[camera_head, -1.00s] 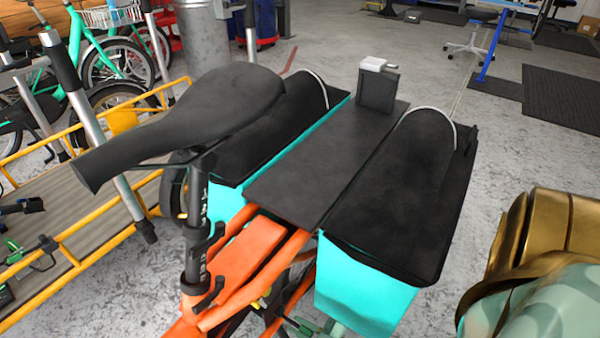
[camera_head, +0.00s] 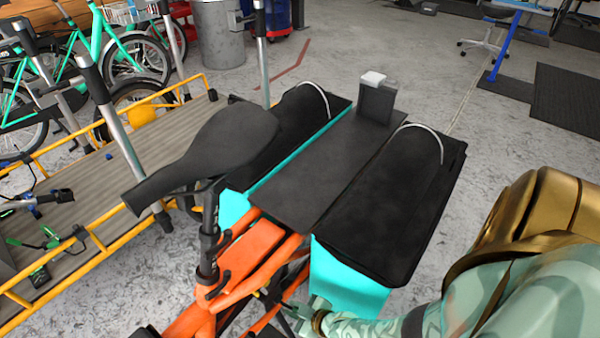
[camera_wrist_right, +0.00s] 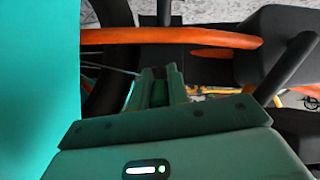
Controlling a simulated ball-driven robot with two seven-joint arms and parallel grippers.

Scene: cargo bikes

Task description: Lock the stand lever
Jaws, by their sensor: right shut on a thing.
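The orange cargo bike (camera_head: 255,258) stands in the middle of the head view, with a black saddle (camera_head: 225,140) and teal-sided black bags. My right gripper (camera_head: 306,316) is low at the bottom edge, beside the orange frame and below the near teal bag. In the right wrist view, its two fingers (camera_wrist_right: 160,88) are close together around a thing among the dark parts under an orange tube (camera_wrist_right: 180,38). That thing, apparently the stand lever, is mostly hidden by the fingers. My left gripper is not in view.
The teal bag panel (camera_head: 345,283) hangs right beside my right gripper, and it fills the left of the wrist view (camera_wrist_right: 38,80). A yellow-railed platform (camera_head: 165,140) stands to the left. Grey floor (camera_head: 490,150) is open behind and to the right.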

